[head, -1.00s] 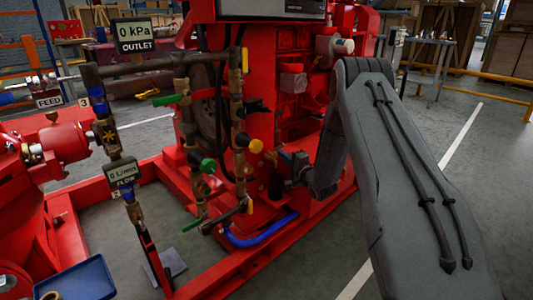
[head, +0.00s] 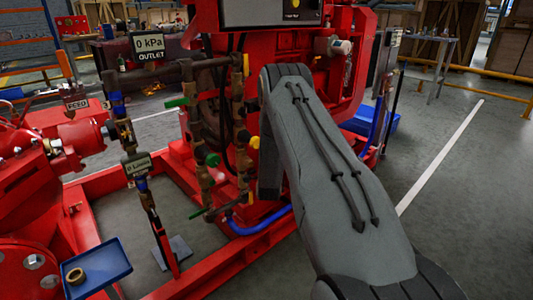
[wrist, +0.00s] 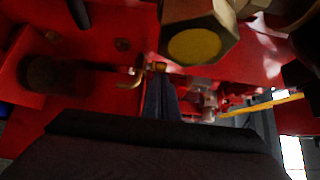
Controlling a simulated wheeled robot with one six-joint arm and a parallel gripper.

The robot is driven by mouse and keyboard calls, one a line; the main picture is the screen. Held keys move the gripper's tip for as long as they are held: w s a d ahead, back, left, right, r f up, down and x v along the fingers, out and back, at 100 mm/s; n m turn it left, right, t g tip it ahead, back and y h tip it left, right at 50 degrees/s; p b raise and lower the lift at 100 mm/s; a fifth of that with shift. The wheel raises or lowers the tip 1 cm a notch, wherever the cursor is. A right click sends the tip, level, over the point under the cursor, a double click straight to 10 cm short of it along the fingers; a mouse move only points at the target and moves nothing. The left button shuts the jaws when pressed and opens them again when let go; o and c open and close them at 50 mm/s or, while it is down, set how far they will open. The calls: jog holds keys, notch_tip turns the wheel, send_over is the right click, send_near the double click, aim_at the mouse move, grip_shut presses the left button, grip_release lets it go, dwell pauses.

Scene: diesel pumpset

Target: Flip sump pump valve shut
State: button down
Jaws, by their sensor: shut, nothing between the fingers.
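Brass pipework (head: 240,110) stands in front of the red engine in the head view. It carries a green lever (head: 178,102), a round green knob (head: 212,160), a yellow knob (head: 254,142) and a lower green lever (head: 197,212). I see no label telling which is the sump pump valve. In the wrist view my gripper (wrist: 162,92) is shut and empty, pointing at red machinery. A hexagonal fitting with a yellow end (wrist: 195,45) is close above the fingertips; I cannot tell whether they touch. My arm hides the gripper in the head view.
A blue hose (head: 255,227) runs low behind the red base frame (head: 110,215). A flow display (head: 138,166) and an outlet display reading 0 kPa (head: 149,44) stand at the left. A blue tray (head: 97,268) is at lower left. Open floor lies to the right.

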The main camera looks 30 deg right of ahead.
jog(key=shift+w+a, duration=0.3)
jog(key=shift+a, duration=0.1)
jog(key=p+v, duration=0.2)
jog(key=v, duration=0.5)
jog(key=shift+s+a, duration=0.2)
jog(key=shift+s, duration=0.15)
